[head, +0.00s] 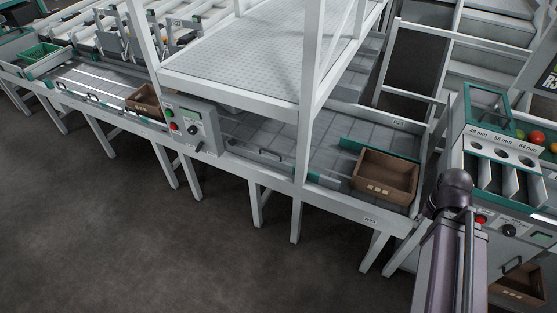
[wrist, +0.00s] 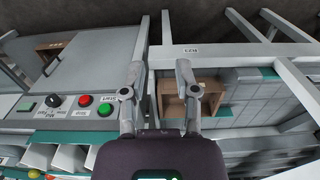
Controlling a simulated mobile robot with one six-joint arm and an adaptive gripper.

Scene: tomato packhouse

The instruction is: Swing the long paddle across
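On the grey roller bed in the head view, a teal bar (head: 353,145) stands behind a brown crate (head: 402,197). A low grey bar with a dark handle (head: 262,154) and a teal end piece (head: 318,177) runs along the bed's front edge. I cannot tell which of these is the long paddle. In the wrist view my gripper (wrist: 158,76) is open and empty, its two fingers spread. The brown crate (wrist: 171,84) shows beyond the right finger, partly hidden by it. My gripper touches nothing visible. It is not visible in the head view.
A white frame post (head: 306,140) rises at the bed's front. A control box (head: 193,124) with buttons sits left of it. A sizing stand (head: 482,147) with tomatoes and another button panel is at the right. The floor in front is clear.

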